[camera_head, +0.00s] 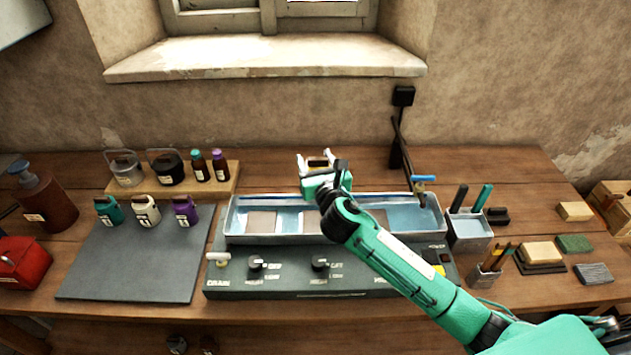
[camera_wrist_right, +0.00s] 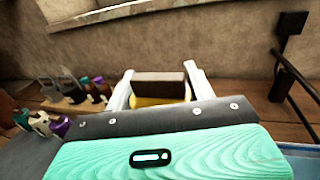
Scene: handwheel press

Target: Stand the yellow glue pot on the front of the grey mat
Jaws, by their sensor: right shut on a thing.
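My right gripper (camera_head: 318,161) is over the back edge of the metal trough, at the middle of the bench. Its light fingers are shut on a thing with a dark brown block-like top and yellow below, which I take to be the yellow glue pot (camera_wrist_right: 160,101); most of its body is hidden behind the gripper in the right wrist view. The grey mat (camera_head: 130,262) lies to the left, with its front half bare. A teal pot (camera_head: 108,210), a cream pot (camera_head: 146,211) and a purple pot (camera_head: 185,211) stand along its back. My left gripper is not in view.
The long trough (camera_head: 335,238) and its control panel (camera_head: 290,280) with knobs lie right of the mat. Behind the mat a wooden board (camera_head: 228,182) holds two jars and two small bottles. A red box (camera_head: 22,262) is at the left; a tool holder (camera_head: 470,233) is right of the trough.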

